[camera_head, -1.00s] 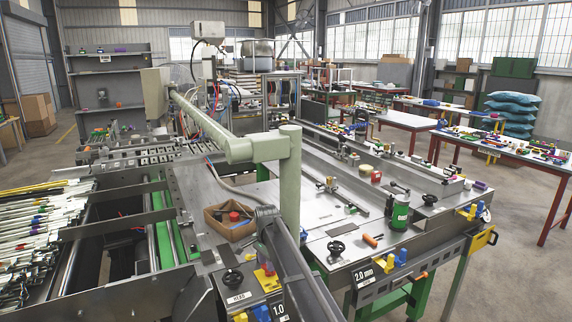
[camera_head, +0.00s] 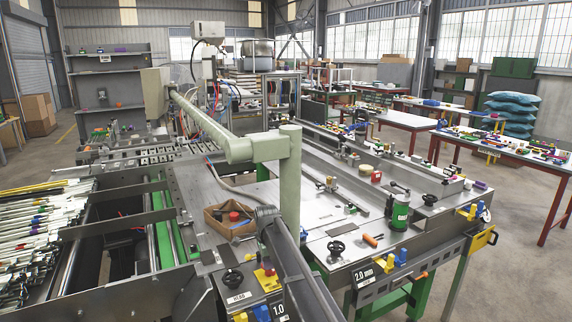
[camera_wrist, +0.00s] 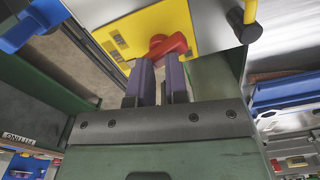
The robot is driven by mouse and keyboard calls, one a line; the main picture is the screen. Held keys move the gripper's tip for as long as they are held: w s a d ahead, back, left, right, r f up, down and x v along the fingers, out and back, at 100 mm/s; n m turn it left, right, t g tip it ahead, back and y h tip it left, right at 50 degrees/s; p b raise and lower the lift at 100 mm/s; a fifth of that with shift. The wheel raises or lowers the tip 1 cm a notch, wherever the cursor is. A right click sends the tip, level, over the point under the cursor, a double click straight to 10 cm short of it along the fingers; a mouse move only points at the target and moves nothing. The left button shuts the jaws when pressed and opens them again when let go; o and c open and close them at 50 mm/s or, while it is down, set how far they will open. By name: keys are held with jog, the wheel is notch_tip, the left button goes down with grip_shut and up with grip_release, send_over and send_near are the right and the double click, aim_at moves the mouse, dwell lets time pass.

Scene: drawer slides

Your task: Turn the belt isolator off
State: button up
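The belt isolator is a red rotary handle (camera_wrist: 168,45) on a yellow plate (camera_wrist: 205,22). In the head view the red handle (camera_head: 269,271) and yellow plate (camera_head: 265,283) are on the near corner of the machine, just left of my dark arm. My gripper (camera_wrist: 158,66) shows two purple fingers with a narrow gap between them. The fingers are apart and nothing is seen held. The red handle lies just beyond the fingertips; whether they touch it is unclear. In the head view my gripper (camera_head: 264,232) is above the plate, its fingertips hard to make out.
A black handwheel (camera_head: 232,278) stands left of the isolator, and another handwheel (camera_head: 336,248) to the right. A wooden box (camera_head: 230,219) sits behind on the bench. A green can (camera_head: 400,216) stands farther right. Blue and yellow parts line the front edge.

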jog(key=o, duration=0.4)
notch_tip(320, 180, up, 3)
jog(key=p, duration=0.2)
jog(key=shift+f+p, duration=0.15)
jog(key=shift+p, duration=0.2)
jog(key=shift+f, duration=0.1)
jog(key=n, duration=0.4)
jog(key=shift+n, duration=0.4)
jog(key=shift+f+b, duration=1.35)
jog(key=shift+b, duration=0.1)
